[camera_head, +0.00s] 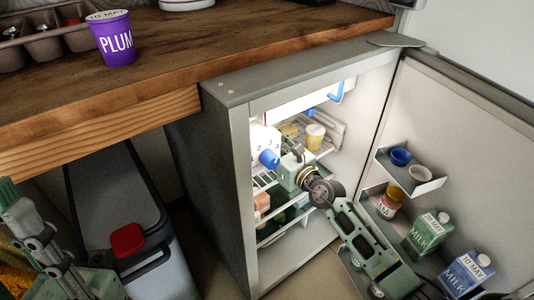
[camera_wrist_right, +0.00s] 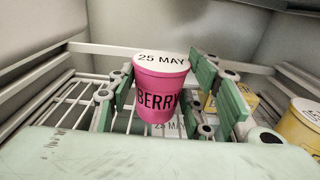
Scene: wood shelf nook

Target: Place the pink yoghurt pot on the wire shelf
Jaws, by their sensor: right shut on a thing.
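The pink yoghurt pot (camera_wrist_right: 160,88), marked BERRY with a white 25 MAY lid, stands upright between the fingers of my right gripper (camera_wrist_right: 176,88) in the right wrist view. The gripper is shut on it. The wire shelf (camera_wrist_right: 68,102) shows around and below the pot; I cannot tell whether the pot's base touches it. In the head view my right gripper (camera_head: 292,168) reaches into the open fridge at the wire shelf (camera_head: 326,149), and the pot is hidden there. My left arm is at the lower left; its gripper (camera_head: 14,205) shows only partly.
A yellow pot (camera_head: 315,137) stands on the shelf's right side, with a yellow item (camera_head: 290,131) behind. The fridge door (camera_head: 460,140) is open to the right, holding cups and milk cartons (camera_head: 428,232). A purple PLUM pot (camera_head: 113,40) stands on the counter (camera_head: 170,60).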

